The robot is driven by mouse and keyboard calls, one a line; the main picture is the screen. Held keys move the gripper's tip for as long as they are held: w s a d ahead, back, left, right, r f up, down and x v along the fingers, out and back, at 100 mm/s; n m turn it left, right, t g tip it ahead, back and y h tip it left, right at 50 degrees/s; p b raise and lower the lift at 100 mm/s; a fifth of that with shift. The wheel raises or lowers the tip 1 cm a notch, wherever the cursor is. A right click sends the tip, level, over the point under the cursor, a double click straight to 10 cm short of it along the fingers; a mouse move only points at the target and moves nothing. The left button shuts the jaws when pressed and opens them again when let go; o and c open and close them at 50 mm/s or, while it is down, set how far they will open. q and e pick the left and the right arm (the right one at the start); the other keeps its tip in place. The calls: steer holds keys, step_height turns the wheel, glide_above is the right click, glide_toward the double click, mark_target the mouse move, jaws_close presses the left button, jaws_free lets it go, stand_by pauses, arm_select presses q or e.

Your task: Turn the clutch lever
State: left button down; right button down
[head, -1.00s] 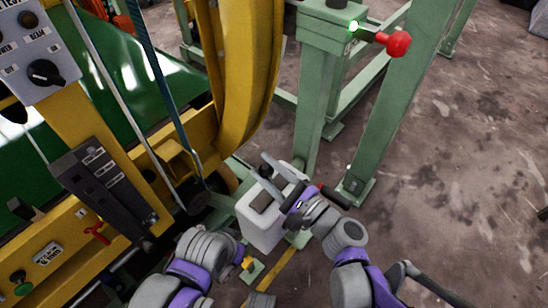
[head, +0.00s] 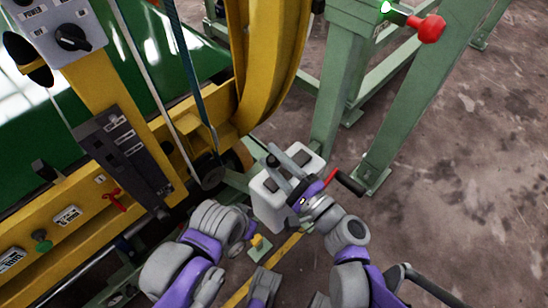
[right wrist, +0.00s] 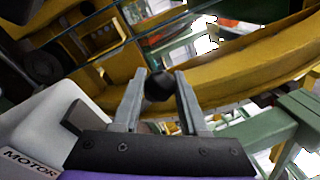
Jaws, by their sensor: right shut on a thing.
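My right gripper (head: 281,172) reaches over the white motor box in the head view. In the right wrist view the fingers of the gripper (right wrist: 160,98) close around a black ball knob, which I take to be the end of the clutch lever (right wrist: 159,86). The black knob of the clutch lever (head: 272,160) also shows in the head view at the fingertips. The lever's shaft is hidden. My left arm's links show at the lower left of the head view, but I cannot see its gripper.
The white motor box (head: 266,205) stands just below the gripper. A red and black handle (head: 346,181) lies close to its right. A green frame (head: 339,75) with a red knob (head: 430,28) and yellow machine beams (head: 276,85) stand around. Floor at right is clear.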

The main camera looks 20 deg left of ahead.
steer(key=shift+c, duration=2.2)
jaws_free()
steer(key=shift+s+f, duration=0.1)
steer(key=v, duration=1)
steer(key=shift+s+d, duration=0.2)
steer(key=shift+d, duration=0.15)
